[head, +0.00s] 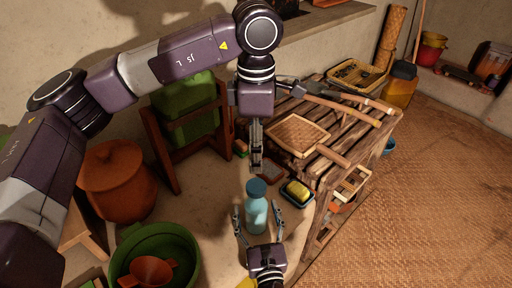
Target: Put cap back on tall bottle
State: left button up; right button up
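The tall light-blue bottle (257,216) stands upright on the pale surface near the bottom middle. A dark teal cap (257,188) shows at its top; from this angle it looks seated on the neck, but I cannot tell how firmly. My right gripper (258,212) comes in from the bottom with its fingers spread, one on each side of the bottle, with visible gaps. My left gripper (257,168) points down just behind and above the cap in the picture, apart from it. Its fingers look close together, seen edge-on, and nothing shows in them.
A yellow block in a dark dish (297,193) lies right of the bottle. A slatted wooden table (340,130) with a woven tray (297,134) stands behind it. A green basin (183,239) and clay pot (118,182) are at left. Open matting (440,190) covers the right floor.

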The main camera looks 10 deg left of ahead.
jog(key=v, duration=1.2)
dwell(0.3)
